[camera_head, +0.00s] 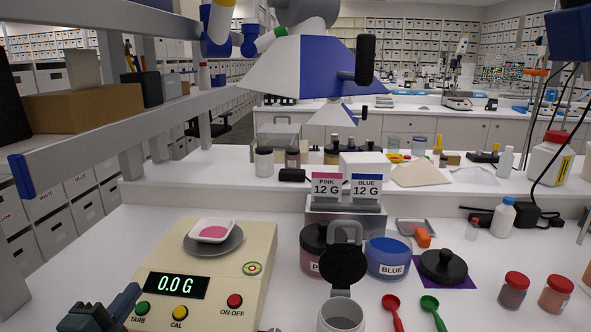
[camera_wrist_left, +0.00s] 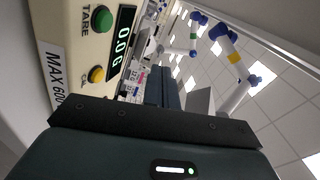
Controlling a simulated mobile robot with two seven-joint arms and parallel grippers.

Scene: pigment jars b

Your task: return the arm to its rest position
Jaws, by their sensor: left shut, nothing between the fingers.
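My left gripper (camera_head: 124,303) is low at the left in the head view, beside the front left corner of the beige scale (camera_head: 250,262). Its fingers are shut and empty. In the left wrist view, the dark gripper body fills the bottom, and the scale (camera_wrist_left: 72,52) with its TARE button lies close at the left. The scale display (camera_head: 177,285) reads 0.0 G. A white weighing dish (camera_head: 199,226) with pink powder (camera_head: 214,232) sits on the grey pan (camera_head: 229,245). My right gripper is not in view.
An open jar with a hinged dark lid (camera_head: 343,266) stands at front centre. A blue jar (camera_head: 388,257) and a partly hidden pink jar (camera_head: 312,261) stand behind it. Red (camera_head: 392,308) and green (camera_head: 431,308) spoons lie to the right. A grey shelf (camera_head: 120,110) overhangs the left side.

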